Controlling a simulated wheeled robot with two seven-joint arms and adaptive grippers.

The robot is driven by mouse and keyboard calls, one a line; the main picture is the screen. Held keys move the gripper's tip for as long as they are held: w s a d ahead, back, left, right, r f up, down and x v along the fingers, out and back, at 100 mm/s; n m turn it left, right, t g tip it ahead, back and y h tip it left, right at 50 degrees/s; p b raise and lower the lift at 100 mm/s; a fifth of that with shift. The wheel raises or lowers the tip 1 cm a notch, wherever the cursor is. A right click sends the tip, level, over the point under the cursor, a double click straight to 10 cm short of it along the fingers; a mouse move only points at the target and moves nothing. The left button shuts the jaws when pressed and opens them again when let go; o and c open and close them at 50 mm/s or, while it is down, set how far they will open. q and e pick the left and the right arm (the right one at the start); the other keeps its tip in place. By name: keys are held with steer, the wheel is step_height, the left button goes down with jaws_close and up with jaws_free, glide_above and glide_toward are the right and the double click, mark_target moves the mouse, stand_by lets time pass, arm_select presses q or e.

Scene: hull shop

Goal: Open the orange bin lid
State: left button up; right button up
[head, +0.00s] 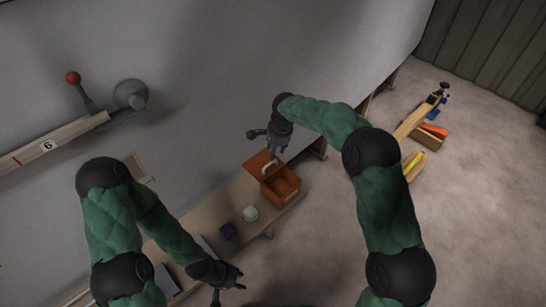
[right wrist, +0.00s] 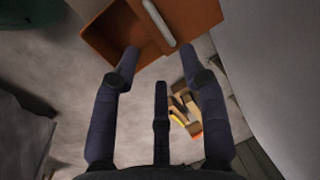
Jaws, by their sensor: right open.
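The orange bin (head: 284,190) stands on a wooden bench in the head view, and its inside shows. Its lid (head: 256,164) is tilted up at the wall side, with a pale handle (head: 269,167) on it. My right gripper (head: 278,149) is just above the lid and handle. In the right wrist view, my right gripper (right wrist: 160,58) is open and empty, its fingers spread below the bin (right wrist: 112,34) and the pale handle (right wrist: 158,22). The handle lies ahead between the fingertips, apparently not gripped. My left gripper (head: 232,280) is open and empty near the bench's near end.
A lever with a red knob (head: 73,77) is on the wall. Wooden blocks and tools (head: 428,133) lie on the floor at right. Open floor (head: 490,200) is at right.

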steer(key=shift+s+d+r, duration=0.1)
steer(key=shift+s+r, duration=0.05)
steer(key=shift+r, duration=0.7)
steer(key=shift+s+d+r, duration=0.1)
steer(key=shift+r, duration=0.75)
